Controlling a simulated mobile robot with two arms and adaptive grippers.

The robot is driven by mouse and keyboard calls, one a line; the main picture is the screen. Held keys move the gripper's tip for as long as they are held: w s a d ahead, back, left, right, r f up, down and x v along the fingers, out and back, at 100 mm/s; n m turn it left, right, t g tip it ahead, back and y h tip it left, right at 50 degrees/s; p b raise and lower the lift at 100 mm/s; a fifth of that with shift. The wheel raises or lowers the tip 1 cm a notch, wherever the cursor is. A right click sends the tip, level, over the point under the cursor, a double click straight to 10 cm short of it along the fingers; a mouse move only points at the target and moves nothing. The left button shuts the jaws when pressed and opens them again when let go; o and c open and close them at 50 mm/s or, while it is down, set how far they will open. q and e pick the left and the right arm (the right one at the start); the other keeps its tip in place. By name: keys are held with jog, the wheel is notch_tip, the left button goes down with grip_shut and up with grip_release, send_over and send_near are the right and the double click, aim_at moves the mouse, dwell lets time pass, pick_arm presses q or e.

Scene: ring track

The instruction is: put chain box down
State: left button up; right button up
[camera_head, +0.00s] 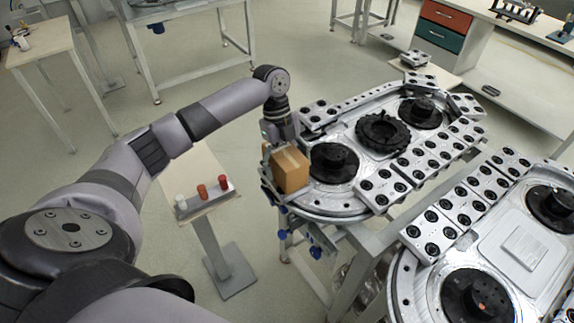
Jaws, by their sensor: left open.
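The chain box, a brown cardboard box (290,170), is at the left end of the nearer-to-centre ring track (335,209). It looks upright, at the track's rim. Whether its base fully rests there is hard to tell. My left gripper (270,158) points down right beside the box, on its left and far side. Its jaws are open, and the box partly hides the fingers. My right gripper is not in view.
A small stand (207,213) with red and white pegs is left of the track. Black round hubs (334,163) and metal blocks (383,187) crowd the track right of the box. A second track (410,275) lies at lower right. Tables stand behind.

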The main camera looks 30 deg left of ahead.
pick_arm(q)
jog(key=b+v, duration=0.2)
jog(key=v, duration=0.8)
jog(key=shift+w+a+r+b, duration=0.1)
jog(key=shift+a+r+b, duration=0.05)
jog(key=shift+r+b, duration=0.2)
jog(key=shift+a+r, duration=0.15)
jog(key=shift+r, duration=0.3)
